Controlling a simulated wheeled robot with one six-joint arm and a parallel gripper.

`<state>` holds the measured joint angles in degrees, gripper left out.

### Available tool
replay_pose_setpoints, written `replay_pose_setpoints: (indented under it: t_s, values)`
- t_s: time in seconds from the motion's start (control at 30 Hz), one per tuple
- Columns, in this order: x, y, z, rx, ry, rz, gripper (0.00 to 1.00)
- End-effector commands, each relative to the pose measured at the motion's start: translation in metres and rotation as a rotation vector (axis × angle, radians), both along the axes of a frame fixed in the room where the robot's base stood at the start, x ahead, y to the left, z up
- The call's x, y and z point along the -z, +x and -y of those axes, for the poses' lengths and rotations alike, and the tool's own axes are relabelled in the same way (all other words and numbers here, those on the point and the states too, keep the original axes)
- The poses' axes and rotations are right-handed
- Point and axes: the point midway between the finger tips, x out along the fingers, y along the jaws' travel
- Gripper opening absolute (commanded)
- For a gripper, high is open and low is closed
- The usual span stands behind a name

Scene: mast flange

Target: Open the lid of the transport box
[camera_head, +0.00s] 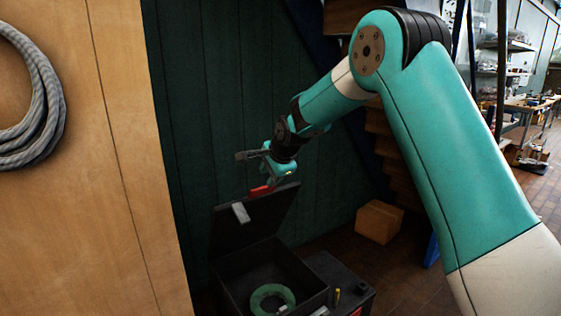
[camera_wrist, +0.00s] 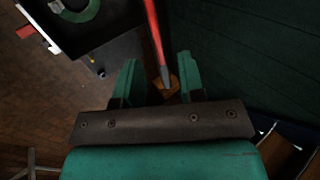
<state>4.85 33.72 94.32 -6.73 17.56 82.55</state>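The black transport box (camera_head: 308,273) stands low in the head view, its lid (camera_head: 240,225) raised steeply at the back left. A pale plate sits on the lid's inner face. A green ring (camera_head: 272,298) lies inside the box; it also shows at the top left of the wrist view (camera_wrist: 82,10). A red piece (camera_head: 260,190) shows at the lid's top edge. In the wrist view a red bar (camera_wrist: 154,35) with a grey end reaches between my fingers. My gripper (camera_head: 270,175) is just above the lid's top edge, its fingers (camera_wrist: 157,68) apart with gaps beside the bar.
A dark green panelled wall (camera_head: 240,100) stands close behind the lid. A wooden panel with a coiled rope (camera_head: 45,105) fills the left. A cardboard box (camera_head: 379,221) sits on the brick floor behind the transport box. Wooden steps and a blue post stand behind my arm.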

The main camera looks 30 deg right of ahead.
Motion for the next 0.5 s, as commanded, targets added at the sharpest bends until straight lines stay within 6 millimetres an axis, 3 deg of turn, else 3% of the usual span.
replay_pose_setpoints:
  t_s: [0.23,0.5]
  values:
    - [-0.049,-0.034,0.005,0.003,-0.001,0.007,0.36]
    - [-0.077,-0.053,0.008,0.004,-0.002,0.003,0.36]
